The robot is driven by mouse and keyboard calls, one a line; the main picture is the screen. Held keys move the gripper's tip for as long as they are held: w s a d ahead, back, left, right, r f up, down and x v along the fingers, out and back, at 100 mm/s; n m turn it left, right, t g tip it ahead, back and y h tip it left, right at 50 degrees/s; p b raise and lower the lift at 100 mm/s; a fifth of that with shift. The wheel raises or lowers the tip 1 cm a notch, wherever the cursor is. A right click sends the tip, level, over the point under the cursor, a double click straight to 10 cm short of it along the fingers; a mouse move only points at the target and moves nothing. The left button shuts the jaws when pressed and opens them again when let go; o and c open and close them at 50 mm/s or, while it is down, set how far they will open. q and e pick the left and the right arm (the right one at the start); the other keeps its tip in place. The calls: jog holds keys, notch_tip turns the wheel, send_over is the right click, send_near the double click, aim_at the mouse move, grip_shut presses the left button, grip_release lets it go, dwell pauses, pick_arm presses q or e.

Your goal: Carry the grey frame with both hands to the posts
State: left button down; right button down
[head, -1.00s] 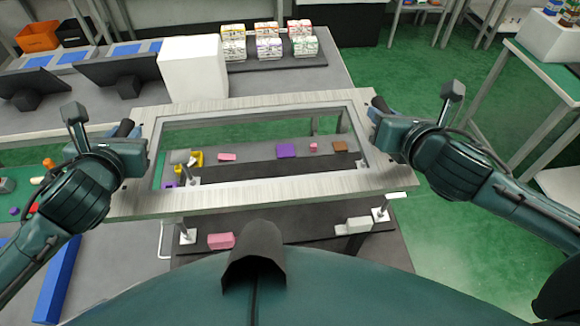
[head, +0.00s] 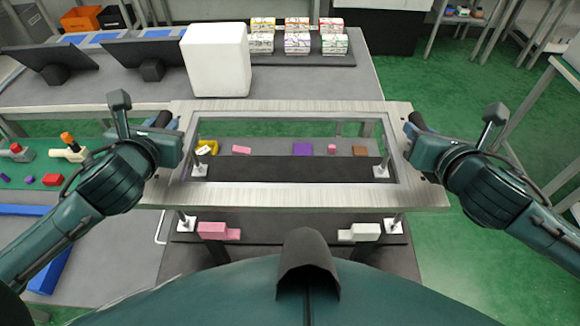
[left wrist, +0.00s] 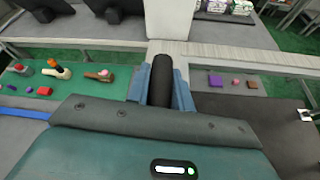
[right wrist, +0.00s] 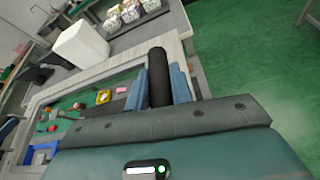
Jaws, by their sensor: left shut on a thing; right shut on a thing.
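The grey frame (head: 300,197), a wide rectangle with an open middle, is held about level in front of me in the head view. My left gripper (head: 166,136) is shut on the black handle (left wrist: 162,80) at its left side. My right gripper (head: 414,131) is shut on the black handle (right wrist: 158,78) at its right side. Two posts, back left (head: 199,170) and back right (head: 381,171), show through the opening. I cannot tell the height gap.
A pink block (head: 217,231) and a white block (head: 360,232) lie near the front posts. A white box (head: 217,60) stands behind the frame's far edge. Green floor lies open to the right.

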pick_arm(q)
jog(key=shift+f, duration=0.1)
pick_arm(e)
jog(key=shift+f, duration=0.1)
